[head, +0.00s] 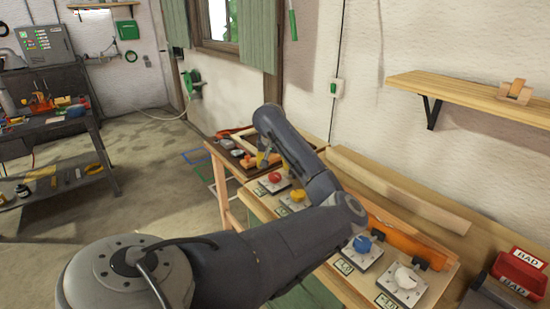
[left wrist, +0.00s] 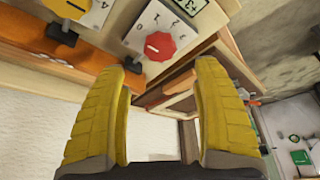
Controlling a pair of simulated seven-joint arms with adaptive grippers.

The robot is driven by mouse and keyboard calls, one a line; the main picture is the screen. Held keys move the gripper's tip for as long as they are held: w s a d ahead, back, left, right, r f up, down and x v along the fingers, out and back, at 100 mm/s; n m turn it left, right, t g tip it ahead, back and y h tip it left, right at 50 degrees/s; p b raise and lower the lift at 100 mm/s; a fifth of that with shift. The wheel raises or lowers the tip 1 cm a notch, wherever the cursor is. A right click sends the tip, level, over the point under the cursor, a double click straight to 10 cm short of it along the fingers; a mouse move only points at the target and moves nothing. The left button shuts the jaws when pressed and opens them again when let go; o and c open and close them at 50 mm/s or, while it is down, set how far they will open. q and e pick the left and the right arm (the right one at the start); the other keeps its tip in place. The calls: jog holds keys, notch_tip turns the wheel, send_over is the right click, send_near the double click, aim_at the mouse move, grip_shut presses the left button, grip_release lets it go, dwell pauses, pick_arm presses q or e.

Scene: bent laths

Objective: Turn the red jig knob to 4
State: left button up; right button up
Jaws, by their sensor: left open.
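The red jig knob (head: 275,177) sits on a white dial plate on the bench in the head view. In the left wrist view the red knob (left wrist: 160,46) shows at the top centre, with a pale pointer line on its face. Digits ring it on the white plate (left wrist: 135,38); which one the pointer marks I cannot tell. My left gripper (head: 263,158) is beside the red knob in the head view, partly hidden by my arm. In the left wrist view its two yellow fingers (left wrist: 166,68) are spread apart with nothing between them, and the knob lies beyond their tips.
A yellow knob (head: 298,195), a blue knob (head: 362,244) and a white knob (head: 403,278) line the bench nearer me. An orange lath (head: 400,236) lies behind them. A red BAD bin (head: 520,270) stands at the right. A wooden shelf (head: 470,95) juts from the wall.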

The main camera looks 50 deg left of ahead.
aim_at(275, 175)
pick_arm(q)
jog(key=x, duration=0.9)
jog(key=c, duration=1.2)
